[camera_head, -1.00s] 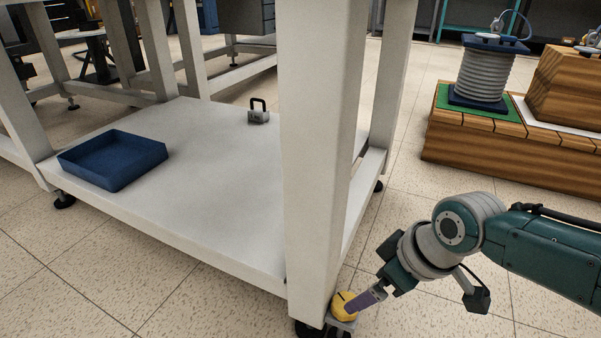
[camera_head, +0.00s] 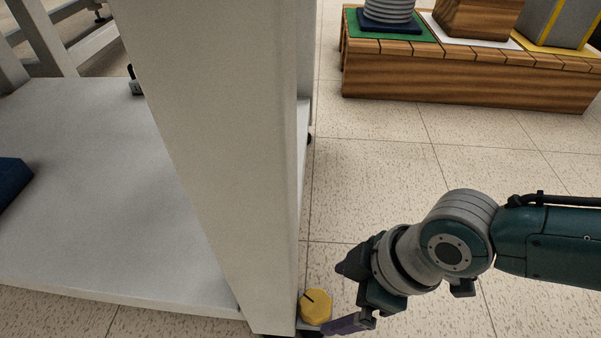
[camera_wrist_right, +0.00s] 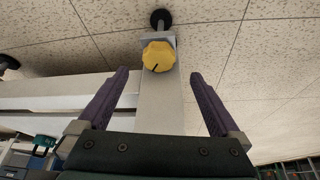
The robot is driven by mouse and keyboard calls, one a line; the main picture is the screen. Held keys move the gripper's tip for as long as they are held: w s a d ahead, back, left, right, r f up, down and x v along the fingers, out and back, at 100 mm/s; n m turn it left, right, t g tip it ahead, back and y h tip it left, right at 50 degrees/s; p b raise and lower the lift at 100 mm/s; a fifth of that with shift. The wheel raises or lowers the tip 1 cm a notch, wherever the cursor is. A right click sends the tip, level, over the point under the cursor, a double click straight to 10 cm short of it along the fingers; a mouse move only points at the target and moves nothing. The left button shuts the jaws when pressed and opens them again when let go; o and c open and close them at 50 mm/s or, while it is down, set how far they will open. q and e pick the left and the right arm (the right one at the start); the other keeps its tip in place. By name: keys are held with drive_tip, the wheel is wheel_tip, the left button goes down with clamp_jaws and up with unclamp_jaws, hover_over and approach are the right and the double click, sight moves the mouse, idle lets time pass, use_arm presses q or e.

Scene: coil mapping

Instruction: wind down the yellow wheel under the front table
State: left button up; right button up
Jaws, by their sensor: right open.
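The yellow wheel (camera_head: 315,307) sits at the foot of the front table's near leg (camera_head: 215,150), low over the floor. A dark mark line shows on its face. My right gripper (camera_head: 345,325) is just to the right of the wheel in the head view, partly cut off by the bottom edge. In the right wrist view the yellow wheel (camera_wrist_right: 159,56) lies ahead, beyond the two purple fingers (camera_wrist_right: 155,88), which are spread wide with nothing between them at their tips. The wheel is clear of both fingers there. My left gripper is out of view.
The table's white lower shelf (camera_head: 90,190) holds a blue tray (camera_head: 12,180) at the left and a small handled block (camera_head: 136,84). A wooden platform (camera_head: 440,80) stands at the back right. The tiled floor between is clear.

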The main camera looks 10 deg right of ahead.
sight(317, 304)
drive_tip(key=b+x, duration=0.4)
drive_tip(key=x, duration=0.3)
drive_tip(key=shift+w+r+b, duration=0.1)
drive_tip(key=shift+b, duration=0.3)
drive_tip(key=shift+c, duration=1.2)
drive_tip(key=c, duration=1.1)
drive_tip(key=shift+r+m+p, duration=0.2)
drive_tip(key=shift+m+p, duration=0.4)
drive_tip(key=shift+p, duration=0.15)
drive_tip(key=shift+c, duration=0.2)
drive_tip(key=shift+a+t, duration=0.1)
drive_tip(key=shift+t, duration=0.2)
drive_tip(key=shift+f, duration=0.15)
